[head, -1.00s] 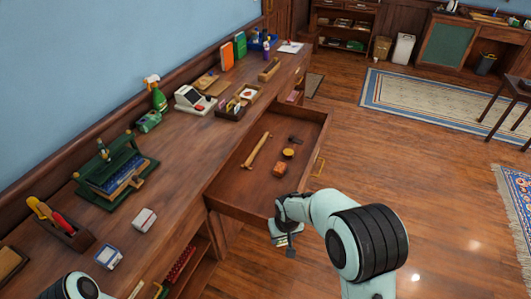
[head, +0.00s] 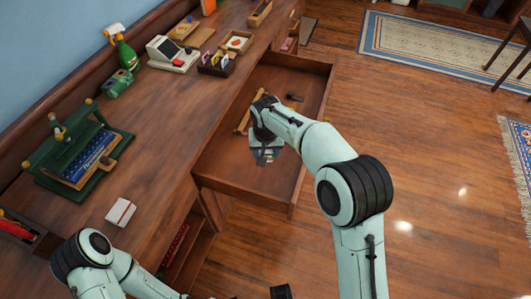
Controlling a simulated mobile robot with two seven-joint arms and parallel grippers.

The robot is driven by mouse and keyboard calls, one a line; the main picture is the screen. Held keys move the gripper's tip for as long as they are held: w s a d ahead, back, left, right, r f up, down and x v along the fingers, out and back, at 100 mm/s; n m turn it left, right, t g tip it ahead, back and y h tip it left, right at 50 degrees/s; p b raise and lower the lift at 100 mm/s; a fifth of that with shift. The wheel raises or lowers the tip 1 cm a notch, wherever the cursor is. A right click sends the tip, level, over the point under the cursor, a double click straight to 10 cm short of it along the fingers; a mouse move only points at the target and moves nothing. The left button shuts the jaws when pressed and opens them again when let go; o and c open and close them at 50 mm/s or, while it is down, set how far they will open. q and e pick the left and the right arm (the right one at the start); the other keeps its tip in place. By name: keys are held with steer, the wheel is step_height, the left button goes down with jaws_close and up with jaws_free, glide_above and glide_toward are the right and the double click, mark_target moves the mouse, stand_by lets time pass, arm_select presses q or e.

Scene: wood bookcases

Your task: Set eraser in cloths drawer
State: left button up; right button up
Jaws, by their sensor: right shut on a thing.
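The open drawer (head: 238,183) sticks out from the long wooden bench, with its inside facing up. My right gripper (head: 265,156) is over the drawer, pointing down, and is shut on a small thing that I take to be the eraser. The held thing is mostly hidden by the fingers, so its shape is not clear. I cannot tell whether it touches the drawer floor. A wooden rod (head: 242,122) and a small dark piece (head: 295,97) lie in the back part of the drawer.
The front part of the drawer floor is bare.

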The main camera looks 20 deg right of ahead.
step_height(320, 180, down, 18)
steer(key=shift+w+r+b, duration=0.1)
steer(key=shift+b, duration=0.55)
steer(key=shift+f, duration=0.2)
steer(key=o, duration=1.1)
steer(key=shift+c, duration=0.2)
steer(key=shift+r, duration=0.3)
step_height(320, 180, up, 12)
steer(key=s, duration=0.2)
steer(key=shift+a+f+p, duration=0.15)
steer(key=shift+f+p, duration=0.05)
steer(key=shift+p, duration=0.2)
